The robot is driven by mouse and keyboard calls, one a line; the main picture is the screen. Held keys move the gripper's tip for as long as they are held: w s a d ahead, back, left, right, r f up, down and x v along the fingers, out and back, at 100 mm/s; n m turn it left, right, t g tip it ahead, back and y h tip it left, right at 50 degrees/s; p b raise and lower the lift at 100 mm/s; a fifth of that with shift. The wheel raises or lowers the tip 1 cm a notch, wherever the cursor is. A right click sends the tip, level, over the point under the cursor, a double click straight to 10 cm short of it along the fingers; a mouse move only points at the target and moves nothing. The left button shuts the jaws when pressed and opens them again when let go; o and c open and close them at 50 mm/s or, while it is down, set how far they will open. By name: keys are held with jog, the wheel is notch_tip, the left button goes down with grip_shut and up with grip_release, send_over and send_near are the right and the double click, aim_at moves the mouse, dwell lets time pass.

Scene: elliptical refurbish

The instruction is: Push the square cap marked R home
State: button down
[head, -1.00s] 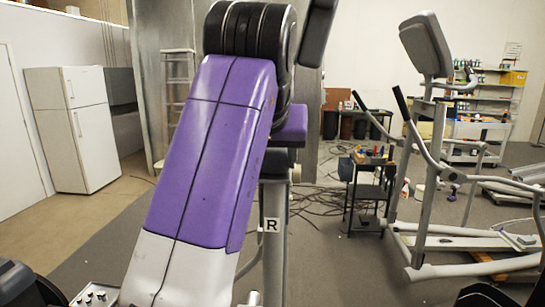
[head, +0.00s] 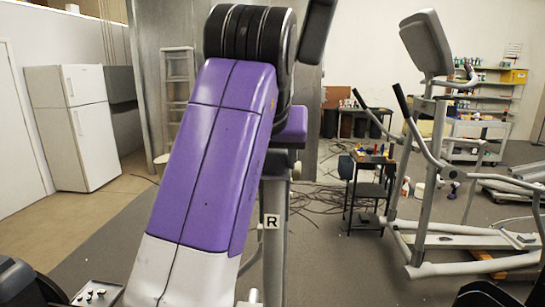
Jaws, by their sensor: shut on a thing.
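A small white square marked with a black R (head: 271,221) shows on the front of a grey upright post (head: 275,250), just right of my arm in the head view. I cannot tell whether it is the cap itself or a label, or how it sits against the post. My purple and white arm fills the middle of the picture and stands close to the post's left side. My gripper is not visible. What it holds is hidden too.
A grey elliptical trainer (head: 430,150) stands at the right. A small black cart (head: 370,190) with tools stands behind the post, with cables (head: 310,200) on the floor. A white fridge (head: 78,130) is at the back left. A small control box (head: 97,293) is at lower left.

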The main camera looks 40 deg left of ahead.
jog(key=shift+f, duration=0.15)
jog(key=c, duration=0.5)
grip_release()
jog(key=b+v, duration=0.2)
jog(key=v, duration=0.5)
jog(key=shift+s+d+r, duration=0.2)
jog(key=shift+r, duration=0.1)
jog(key=shift+s, duration=0.1)
